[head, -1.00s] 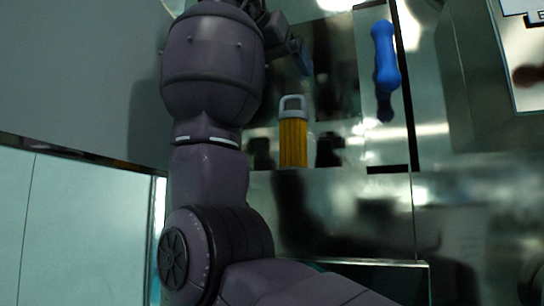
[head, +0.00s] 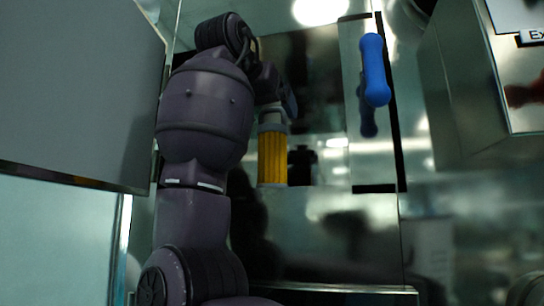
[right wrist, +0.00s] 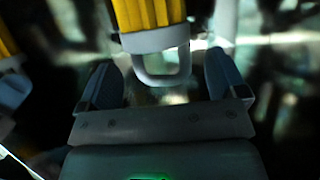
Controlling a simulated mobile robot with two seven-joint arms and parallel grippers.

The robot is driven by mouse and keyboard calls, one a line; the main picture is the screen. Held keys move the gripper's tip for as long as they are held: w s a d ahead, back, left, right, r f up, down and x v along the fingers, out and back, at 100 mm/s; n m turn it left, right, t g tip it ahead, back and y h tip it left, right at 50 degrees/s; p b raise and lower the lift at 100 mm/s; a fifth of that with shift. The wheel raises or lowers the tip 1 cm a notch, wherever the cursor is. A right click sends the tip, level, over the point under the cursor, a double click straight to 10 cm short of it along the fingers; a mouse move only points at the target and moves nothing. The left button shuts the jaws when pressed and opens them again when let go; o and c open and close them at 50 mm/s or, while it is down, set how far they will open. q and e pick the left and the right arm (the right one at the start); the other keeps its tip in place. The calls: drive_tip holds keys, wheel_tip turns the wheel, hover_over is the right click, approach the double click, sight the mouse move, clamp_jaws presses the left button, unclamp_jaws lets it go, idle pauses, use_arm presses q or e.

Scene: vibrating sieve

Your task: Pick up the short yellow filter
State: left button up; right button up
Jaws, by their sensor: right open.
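The yellow filter (head: 272,158) stands upright on the shiny metal surface in the head view, with a pale grey cap. In the right wrist view the yellow filter (right wrist: 150,14) enters from the top, and its grey loop handle (right wrist: 162,78) lies between my right gripper's fingers. My right gripper (right wrist: 163,82) is open, with a blue-grey finger on each side of the handle and a visible gap to each. In the head view the right gripper (head: 286,98) is at the filter's top and partly hides the handle. My left gripper is out of view.
A blue handle-like object (head: 375,70) is to the right of the filter. A second yellow shape with a grey end (right wrist: 8,60) is at the wrist view's left edge; I cannot tell whether it is a reflection. A grey panel (head: 75,90) is at left.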

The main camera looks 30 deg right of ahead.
drive_tip(key=p+x, duration=0.1)
drive_tip(key=x, duration=0.3)
drive_tip(key=shift+w+d, duration=0.15)
drive_tip(key=shift+d, duration=0.1)
drive_tip(key=shift+a, duration=0.1)
drive_tip(key=shift+c, duration=0.6)
drive_tip(key=c, duration=1.2)
drive_tip(key=shift+o, duration=0.2)
drive_tip(key=shift+r, duration=0.1)
